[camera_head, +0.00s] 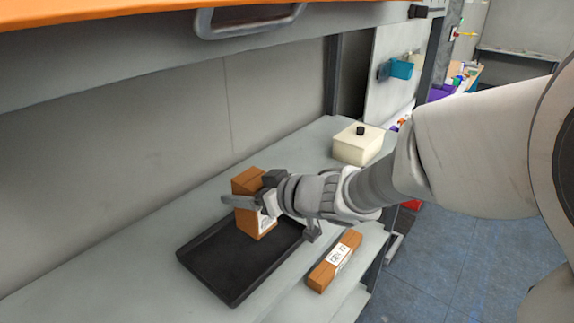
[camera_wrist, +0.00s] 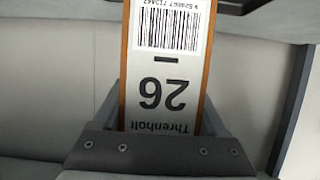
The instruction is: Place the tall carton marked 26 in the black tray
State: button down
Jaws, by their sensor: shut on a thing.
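The tall orange-brown carton (camera_head: 249,184) stands upright between the fingers of my gripper (camera_head: 248,203) in the head view. In the wrist view its white label (camera_wrist: 165,85) shows a barcode and the number 26, upside down, and the gripper (camera_wrist: 160,120) is shut around the carton. The black tray (camera_head: 213,268) lies on the grey counter. The carton's lower end overlaps the back right part of the tray's floor in the picture. I cannot tell whether it touches the floor or hangs just above it. The tray looks otherwise empty.
A flat brown carton with a white label (camera_head: 336,261) lies to the right of the tray, near the counter's front. A cream box with a black knob (camera_head: 357,143) stands farther back. A shelf edge (camera_head: 120,62) runs above the counter (camera_head: 110,253). The counter left of the tray is clear.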

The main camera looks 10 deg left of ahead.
jog(key=shift+s+a+f+b, duration=0.1)
jog(key=shift+a+f+b, duration=0.1)
jog(key=shift+a+f, duration=0.55)
jog(key=shift+s+a+f+b, duration=0.15)
jog(key=shift+a+f, duration=0.15)
jog(key=shift+f, duration=0.9)
jog(key=shift+s+a+f+b, duration=0.1)
jog(key=shift+a+f+b, duration=0.1)
jog(key=shift+a+f, duration=0.55)
jog(key=shift+d+f, duration=0.3)
jog(key=shift+f, duration=0.2)
grip_release()
jog(key=shift+r, duration=0.1)
